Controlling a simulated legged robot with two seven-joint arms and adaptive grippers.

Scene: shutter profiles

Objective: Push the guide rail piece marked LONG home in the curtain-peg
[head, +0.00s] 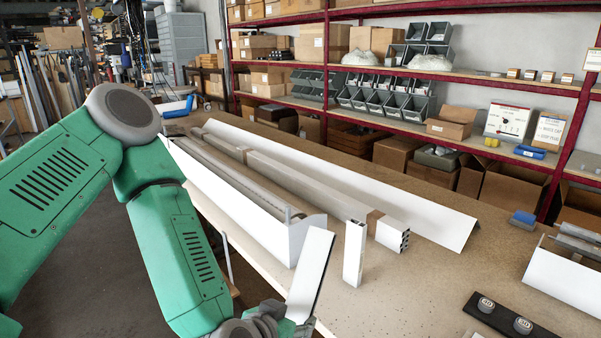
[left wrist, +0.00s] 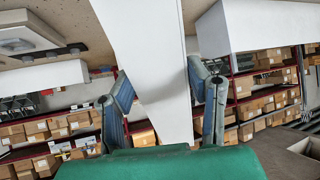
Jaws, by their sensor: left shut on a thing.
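My left gripper (head: 272,318) is low in the middle of the head view, at the near bench edge. It is shut on a flat white piece (head: 312,268), which stands up tilted from the fingers. In the left wrist view the white piece (left wrist: 150,60) runs between the two fingers of the gripper (left wrist: 160,85). A similar white piece (head: 355,253) stands upright on the bench, apart and to the right. A long white casing (head: 240,200) lies behind the held piece. I can read no LONG marking, and cannot tell which part is the curtain-peg. My right gripper is not in view.
Long profiles and a white sheet-like profile (head: 400,208) lie on the bench (head: 400,290). A black strip with round pieces (head: 487,304) and a white box (head: 565,280) are at the right. Red shelving (head: 470,77) with boxes stands behind. The bench front middle is clear.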

